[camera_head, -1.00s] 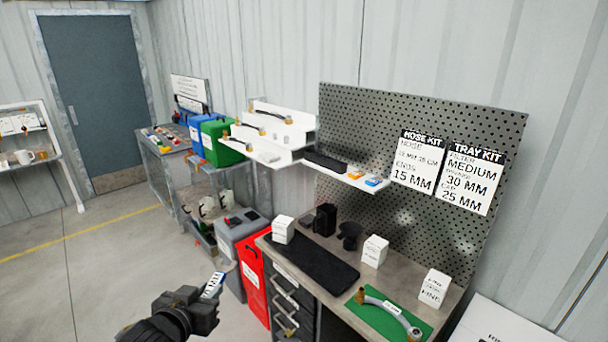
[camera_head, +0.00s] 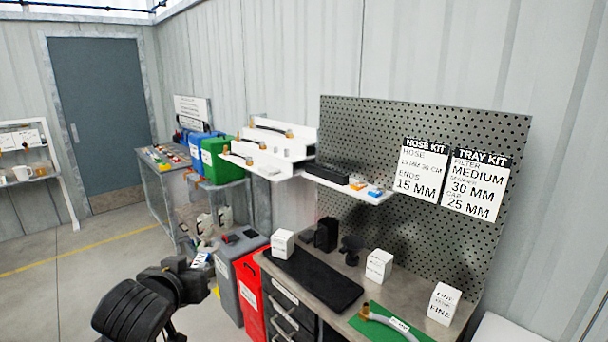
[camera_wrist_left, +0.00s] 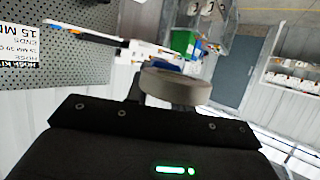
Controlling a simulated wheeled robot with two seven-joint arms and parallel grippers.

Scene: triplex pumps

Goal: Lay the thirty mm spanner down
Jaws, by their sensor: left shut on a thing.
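My left gripper (camera_head: 199,268) is at the lower left of the head view, over the floor, to the left of the workbench (camera_head: 330,303). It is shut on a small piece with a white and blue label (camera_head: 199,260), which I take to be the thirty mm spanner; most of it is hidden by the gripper. In the left wrist view a grey rounded piece (camera_wrist_left: 175,87) shows just past the black gripper body; I cannot tell whether it is the spanner. A long black mat or tray (camera_head: 312,280) lies bare on the bench. My right gripper is out of view.
White boxes (camera_head: 379,265) and black parts (camera_head: 326,234) stand on the bench. A hose with brass ends lies on a green mat (camera_head: 372,328) at its front right. Grey and red bins (camera_head: 251,290) stand at its left end. A white shelf (camera_head: 345,190) hangs above.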

